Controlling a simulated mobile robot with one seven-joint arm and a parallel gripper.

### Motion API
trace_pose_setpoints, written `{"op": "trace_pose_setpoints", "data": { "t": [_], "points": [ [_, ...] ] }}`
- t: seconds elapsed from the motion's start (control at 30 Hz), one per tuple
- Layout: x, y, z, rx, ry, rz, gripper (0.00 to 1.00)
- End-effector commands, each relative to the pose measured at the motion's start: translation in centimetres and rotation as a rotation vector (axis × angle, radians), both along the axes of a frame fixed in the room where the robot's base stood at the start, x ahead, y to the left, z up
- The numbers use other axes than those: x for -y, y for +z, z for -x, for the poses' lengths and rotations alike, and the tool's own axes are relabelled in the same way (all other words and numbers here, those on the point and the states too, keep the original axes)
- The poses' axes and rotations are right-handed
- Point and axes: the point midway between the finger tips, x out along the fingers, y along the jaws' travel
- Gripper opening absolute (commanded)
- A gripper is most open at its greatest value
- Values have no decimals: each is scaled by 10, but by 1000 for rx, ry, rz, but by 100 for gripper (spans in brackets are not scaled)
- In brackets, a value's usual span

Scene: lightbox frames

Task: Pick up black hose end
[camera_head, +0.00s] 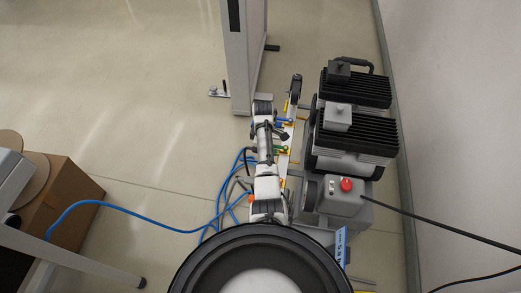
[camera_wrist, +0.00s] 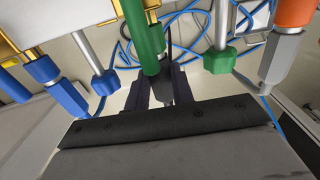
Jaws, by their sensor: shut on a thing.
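In the wrist view my gripper (camera_wrist: 161,96) has its two dark fingers on either side of a dark fitting (camera_wrist: 162,84), which appears to be the black hose end. The fingers are closed on it. It sits right below a green cylindrical connector (camera_wrist: 145,40), and whether the two are joined I cannot tell. Much of the fitting is hidden by the fingers and my dark wrist body. In the head view my white arm reaches up beside a rail with coloured valves (camera_head: 284,150); the fingers and the hose end are too small to make out there.
Blue connectors (camera_wrist: 65,97), a green knob (camera_wrist: 220,60) and an orange-topped grey connector (camera_wrist: 281,58) flank my gripper closely. Blue hoses (camera_head: 150,219) lie on the floor. Black finned pumps (camera_head: 355,135) and a grey box with a red button (camera_head: 346,184) stand right. Open floor lies upper left.

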Motion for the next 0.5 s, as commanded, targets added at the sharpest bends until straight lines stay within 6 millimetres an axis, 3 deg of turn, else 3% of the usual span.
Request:
{"op": "trace_pose_setpoints", "data": {
  "t": [0.27, 0.37, 0.5],
  "points": [
    [-3, 3, -1, 0, 1, 0, 0],
    [-12, 12, -3, 3, 3, 0, 0],
    [-39, 28, -9, 5, 8, -1, 0]
  ]
}}
